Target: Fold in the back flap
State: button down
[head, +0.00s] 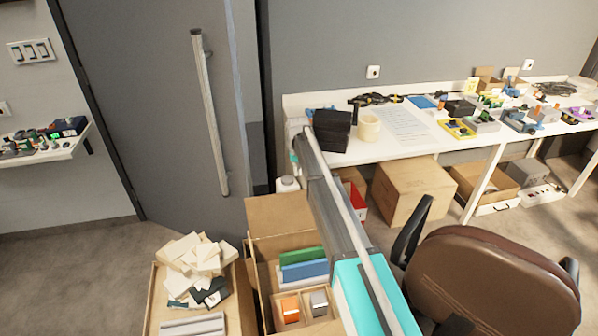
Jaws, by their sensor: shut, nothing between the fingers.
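An open cardboard carton (257,280) stands in the lower middle of the head view. Its back flap (278,214) is unfolded, spread up and away from the far rim, not lying over the contents. A side flap (249,272) shows at the left. Inside are a green item (301,256) and a pale blue item (302,270), with an orange item (290,309) and a grey item (319,302) in separate compartments at the front. My arm crosses above the carton's right side and hides that part. My gripper cannot be made out.
A box (152,300) piled with pale blocks stands left of the carton. A brown chair (495,270) is at the right. A white workbench (370,149) with many small items runs along the wall, with a closed carton (408,192) beneath. A grey door (150,100) stands behind.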

jog(key=shift+f+b, duration=6.05)
jog(key=shift+f, duration=0.1)
jog(key=shift+s+f, duration=0.1)
jog(key=shift+f, duration=0.05)
jog(key=s, duration=0.1)
jog(key=s+d+r, duration=0.1)
jog(key=s, duration=0.1)
jog(key=s+p, duration=0.1)
jog(key=shift+s+d+r, duration=0.15)
jog(key=shift+s, duration=0.05)
jog(key=s+d+f+b, duration=0.1)
jog(key=s+f+b, duration=0.2)
jog(key=s, duration=0.1)
jog(key=s+d+f+b, duration=0.1)
jog(key=s+f+b, duration=0.3)
jog(key=s, duration=0.1)
jog(key=s+d+f+b, duration=0.2)
jog(key=s+f+b, duration=0.2)
jog(key=s, duration=0.1)
jog(key=shift+s+d, duration=0.1)
jog(key=shift+s, duration=0.15)
jog(key=shift+s+f+b, duration=0.1)
jog(key=shift+f+b, duration=0.65)
jog(key=shift+b, duration=0.05)
notch_tip(320, 180, up, 11)
jog(key=p, duration=1.1)
jog(key=shift+r, duration=0.2)
